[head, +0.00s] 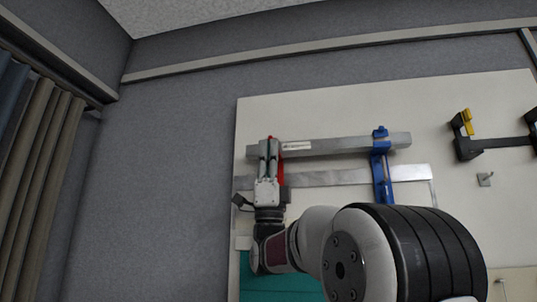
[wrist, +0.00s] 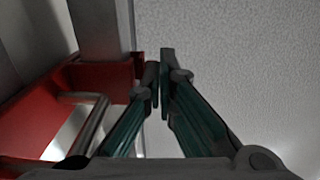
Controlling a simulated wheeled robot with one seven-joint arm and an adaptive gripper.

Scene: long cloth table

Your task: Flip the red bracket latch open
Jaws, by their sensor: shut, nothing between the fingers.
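The red bracket (head: 281,171) is mostly hidden behind my gripper in the head view, where only a strip of red shows. In the wrist view the red bracket (wrist: 32,112) fills the left side, with a metal rod across its opening. My gripper (head: 268,143) is in front of the left part of the board, pointing up. In the wrist view my gripper (wrist: 160,62) has its fingertips together, with nothing between them, just right of the bracket's upper end. I cannot tell whether they touch it, or how the latch stands.
A long grey bar (head: 345,146) runs from the red bracket to a blue bracket (head: 380,165) on the pale board (head: 470,85). A flat metal strip (head: 340,177) lies below it. A black and yellow bracket (head: 466,135) is at right. The wall left of the board is clear.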

